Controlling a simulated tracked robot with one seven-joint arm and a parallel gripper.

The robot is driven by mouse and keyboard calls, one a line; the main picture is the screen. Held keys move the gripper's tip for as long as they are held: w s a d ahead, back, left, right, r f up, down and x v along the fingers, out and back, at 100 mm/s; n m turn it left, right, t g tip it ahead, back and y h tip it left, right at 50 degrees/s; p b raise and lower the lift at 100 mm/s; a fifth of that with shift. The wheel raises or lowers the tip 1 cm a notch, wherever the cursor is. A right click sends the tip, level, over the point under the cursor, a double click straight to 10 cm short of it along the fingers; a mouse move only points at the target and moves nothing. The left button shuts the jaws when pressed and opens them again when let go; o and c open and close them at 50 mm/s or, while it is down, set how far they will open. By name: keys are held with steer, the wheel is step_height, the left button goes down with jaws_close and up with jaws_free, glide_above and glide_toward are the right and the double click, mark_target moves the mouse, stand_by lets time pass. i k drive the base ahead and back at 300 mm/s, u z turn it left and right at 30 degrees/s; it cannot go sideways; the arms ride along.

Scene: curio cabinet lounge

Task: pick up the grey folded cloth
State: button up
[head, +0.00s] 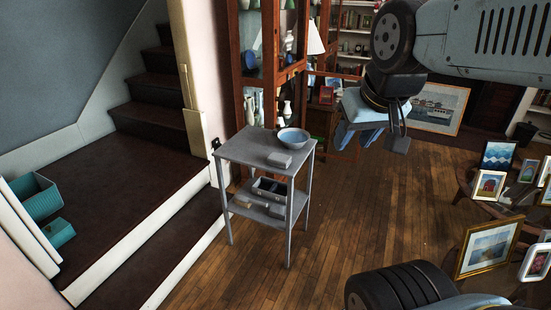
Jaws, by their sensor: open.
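A small light-grey folded block, which looks like the grey folded cloth (279,160), lies near the front edge of the top of a grey side table (248,149). A blue-grey bowl (292,139) stands just behind it on the same top. My gripper (360,138) hangs at the upper right, apart from the table and to the right of the bowl and cloth. Its jaws are open, with nothing seen between them.
The table's lower shelf holds a divided box (270,190) and small grey items. A glass-fronted cabinet (250,60) stands behind. Dark stairs (158,125) rise at left. Framed pictures (487,248) crowd the right. Wooden floor (350,220) is clear right of the table.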

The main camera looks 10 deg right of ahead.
mark_target(282, 161)
steer(key=u, duration=0.1)
steer(key=i, duration=1)
steer(key=z, duration=0.1)
